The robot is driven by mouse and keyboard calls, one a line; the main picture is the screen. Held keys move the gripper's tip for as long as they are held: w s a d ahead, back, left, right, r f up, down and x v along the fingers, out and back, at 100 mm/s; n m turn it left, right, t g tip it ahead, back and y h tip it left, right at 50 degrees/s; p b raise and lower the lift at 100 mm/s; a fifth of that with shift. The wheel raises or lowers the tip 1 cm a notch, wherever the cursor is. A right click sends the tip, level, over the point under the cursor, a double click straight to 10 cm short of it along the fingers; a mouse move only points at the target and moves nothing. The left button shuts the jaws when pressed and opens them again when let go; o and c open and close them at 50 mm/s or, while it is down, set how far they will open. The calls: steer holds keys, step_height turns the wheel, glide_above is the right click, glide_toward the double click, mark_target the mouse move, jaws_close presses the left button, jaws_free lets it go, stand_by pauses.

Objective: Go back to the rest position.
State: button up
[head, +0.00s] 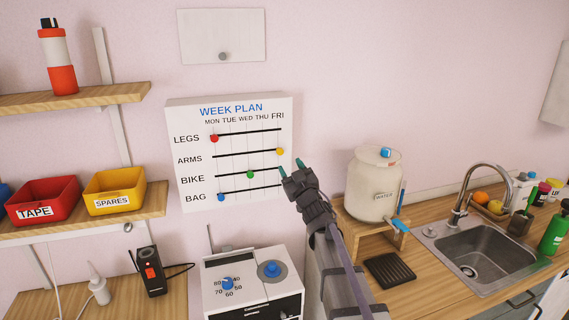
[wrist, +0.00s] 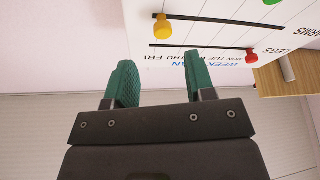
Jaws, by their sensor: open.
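My gripper (head: 292,169) is raised in front of the wall, at the right edge of the white week plan board (head: 240,191). Its two green fingertips stand apart with nothing between them. In the wrist view the open fingers (wrist: 160,84) show with the board (wrist: 215,12) beyond them, upside down. The board has sliding beads on black bars: a red bead (head: 214,138), a yellow bead (head: 280,151), a green bead (head: 250,174) and a blue bead (head: 221,197). I cannot tell how far the fingertips are from the board.
A white water crock (head: 374,187) on a wooden stand is right of my arm, with a sink (head: 483,255) further right. Below the board is a white appliance with blue knobs (head: 269,269). Shelves at left hold a red bin (head: 43,202) and a yellow bin (head: 115,191).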

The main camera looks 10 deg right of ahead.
steer(key=v, duration=0.3)
steer(key=shift+s+f+b, duration=0.1)
steer(key=shift+s+b, duration=0.2)
steer(key=s+d+f+m+g+h, duration=0.3)
steer(key=d+f+m+g+h, duration=0.15)
steer(key=f, duration=0.25)
steer(key=s+d+f+m+g+h, duration=0.2)
steer(key=d+f+m+g+h, duration=0.1)
steer(key=f+g+h, duration=0.3)
steer(key=s+a+f+g+y, duration=0.3)
steer(key=s+a+f+g, duration=0.2)
steer(key=s, duration=0.7)
steer(key=s+a+f+n+g+y, duration=0.1)
steer(key=s+a+f+g+y, duration=0.2)
steer(key=s, duration=0.9)
steer(key=a+f+g+b, duration=0.1)
steer(key=a+f+g, duration=0.2)
steer(key=shift+a+f, duration=0.2)
steer(key=shift+a, duration=0.1)
